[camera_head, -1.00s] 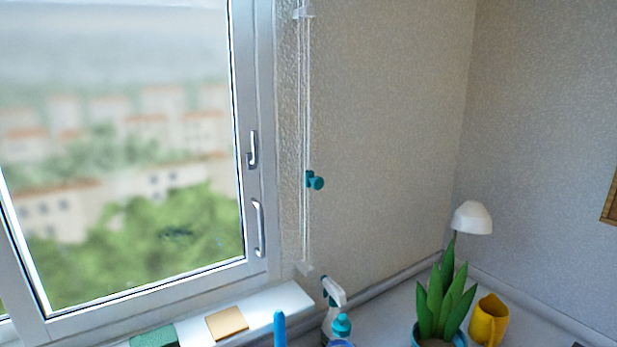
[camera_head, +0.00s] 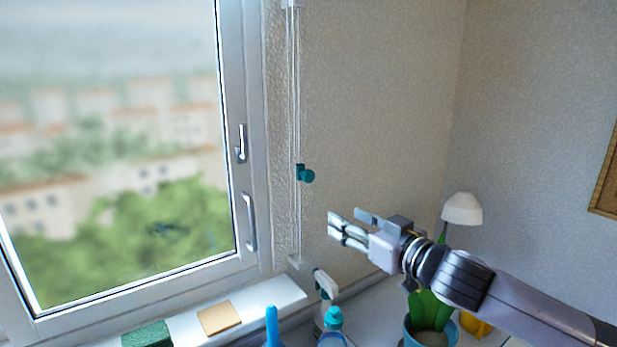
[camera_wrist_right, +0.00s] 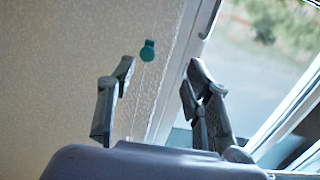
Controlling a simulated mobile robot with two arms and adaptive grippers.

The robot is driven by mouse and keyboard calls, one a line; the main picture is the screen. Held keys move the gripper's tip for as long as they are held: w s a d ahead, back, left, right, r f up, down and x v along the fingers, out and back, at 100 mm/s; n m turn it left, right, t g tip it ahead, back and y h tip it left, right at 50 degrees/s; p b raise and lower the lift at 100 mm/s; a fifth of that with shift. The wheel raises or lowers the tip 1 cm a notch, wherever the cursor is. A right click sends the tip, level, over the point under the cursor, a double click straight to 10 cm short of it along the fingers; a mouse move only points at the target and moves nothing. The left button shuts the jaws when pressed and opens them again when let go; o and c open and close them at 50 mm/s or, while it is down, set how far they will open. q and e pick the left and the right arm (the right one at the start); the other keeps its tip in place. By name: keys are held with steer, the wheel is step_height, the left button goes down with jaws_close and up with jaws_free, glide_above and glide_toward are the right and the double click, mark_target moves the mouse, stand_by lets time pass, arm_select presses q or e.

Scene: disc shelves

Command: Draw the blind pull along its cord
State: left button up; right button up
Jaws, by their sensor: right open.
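The teal blind pull (camera_head: 305,174) sits on its thin white cord (camera_head: 295,115), which runs vertically along the wall beside the window frame. In the right wrist view the pull (camera_wrist_right: 147,50) shows ahead, between and beyond the fingers, with the cord faintly running from it. My right gripper (camera_head: 345,229) is in from the right, below and to the right of the pull and apart from it. Its fingers are open and empty, also in the right wrist view (camera_wrist_right: 160,88). My left gripper is not in view.
The window (camera_head: 120,160) with two handles is on the left. The sill holds a tan pad (camera_head: 219,318) and a green block (camera_head: 147,335). A spray bottle (camera_head: 325,284), plant pot (camera_head: 418,334), yellow jug (camera_head: 475,325) and lamp (camera_head: 461,209) stand below. The wall around the pull is clear.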

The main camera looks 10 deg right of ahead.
mark_target(310, 178)
steer(key=w+a+r+p, duration=0.1)
steer(key=w, duration=0.4)
steer(key=w+a+r+p, duration=0.1)
steer(key=w+a+p, duration=0.1)
steer(key=w, duration=0.4)
steer(key=w+a+r+p, duration=0.1)
steer(key=w+a+p, duration=0.1)
steer(key=w, duration=0.3)
steer(key=shift+w+r, duration=0.2)
steer(key=shift+c, duration=0.3)
jaws_close()
